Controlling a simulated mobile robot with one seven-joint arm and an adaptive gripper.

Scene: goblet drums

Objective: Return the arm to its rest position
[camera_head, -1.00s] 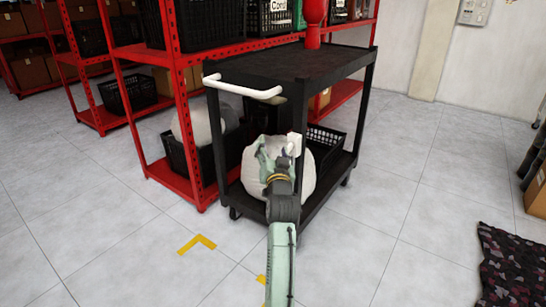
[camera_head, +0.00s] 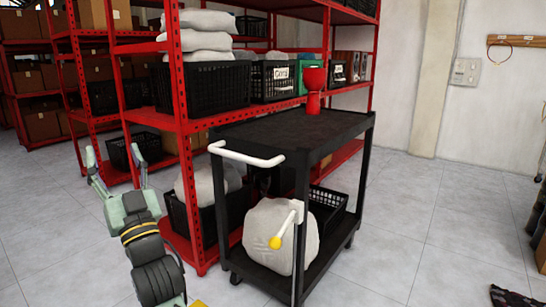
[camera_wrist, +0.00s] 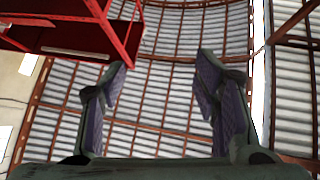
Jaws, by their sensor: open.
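My gripper (camera_head: 118,161) is raised in front of the red shelving at the left of the head view, its fingers pointing up. The fingers are apart with nothing between them. In the wrist view my gripper (camera_wrist: 160,100) also shows open and empty, facing the ceiling. A red goblet drum (camera_head: 313,92) stands upright on the top of the black cart (camera_head: 290,135), well to the right of my gripper.
The cart has a white handle (camera_head: 245,155); a pale sack (camera_head: 280,236) and a black crate (camera_head: 330,203) sit on its lower shelf. The red shelving (camera_head: 184,125) holds crates and sacks. The floor (camera_head: 60,230) at left is clear.

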